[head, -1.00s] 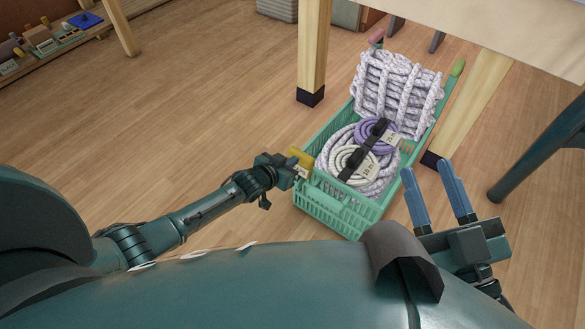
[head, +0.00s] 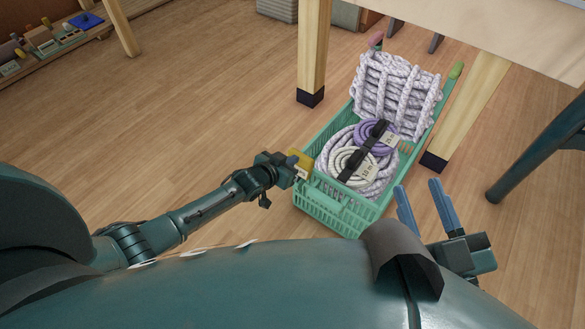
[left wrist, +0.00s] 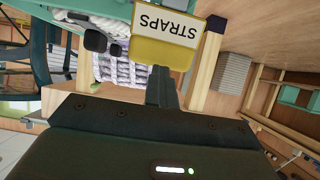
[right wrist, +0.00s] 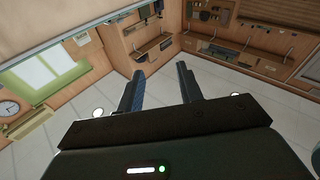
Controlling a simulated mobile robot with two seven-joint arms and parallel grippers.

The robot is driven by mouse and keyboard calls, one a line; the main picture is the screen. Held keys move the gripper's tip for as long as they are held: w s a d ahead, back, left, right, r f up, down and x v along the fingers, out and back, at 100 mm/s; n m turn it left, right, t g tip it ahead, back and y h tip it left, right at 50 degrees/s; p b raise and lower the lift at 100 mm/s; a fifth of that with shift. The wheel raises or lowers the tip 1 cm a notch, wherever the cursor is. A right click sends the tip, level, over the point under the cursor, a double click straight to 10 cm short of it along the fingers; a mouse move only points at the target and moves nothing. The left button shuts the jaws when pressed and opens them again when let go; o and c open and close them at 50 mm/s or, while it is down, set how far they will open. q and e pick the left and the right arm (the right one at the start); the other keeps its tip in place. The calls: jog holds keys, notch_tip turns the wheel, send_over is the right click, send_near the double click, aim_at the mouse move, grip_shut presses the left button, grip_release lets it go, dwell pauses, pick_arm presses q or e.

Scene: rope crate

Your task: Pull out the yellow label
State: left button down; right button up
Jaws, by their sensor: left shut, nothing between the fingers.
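The yellow label (head: 304,161) is at the near left edge of the green crate (head: 335,211). In the left wrist view the label (left wrist: 157,53) shows a white card reading "STRAPS" in a yellow holder. My left gripper (head: 294,166) is shut and empty, with its fingertips right beside the label. In the left wrist view its fingers (left wrist: 162,72) meet just below the label's yellow edge; whether they touch it I cannot tell. My right gripper (head: 420,188) is open and empty, to the right of the crate. Its spread fingers also show in the right wrist view (right wrist: 160,75).
The crate holds coiled ropes (head: 348,165) with tags and a thick rope bundle (head: 397,92). Wooden table legs (head: 313,50) stand behind and right of it, the tabletop (head: 500,30) above. The floor (head: 200,120) left of the crate is clear.

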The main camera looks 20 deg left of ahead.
pick_arm(q)
jog(key=shift+r+p, duration=2.25)
jog(key=shift+r, duration=0.25)
pick_arm(e)
jog(key=shift+s+d+f+n+g+h, duration=0.1)
jog(key=shift+d+f+n+g+h, duration=0.2)
jog(key=shift+d+h, duration=0.4)
jog(key=shift+r, duration=0.1)
pick_arm(q)
jog(key=c, duration=1.7)
grip_release()
pick_arm(e)
jog(key=shift+a+r, duration=0.1)
jog(key=shift+a, duration=0.05)
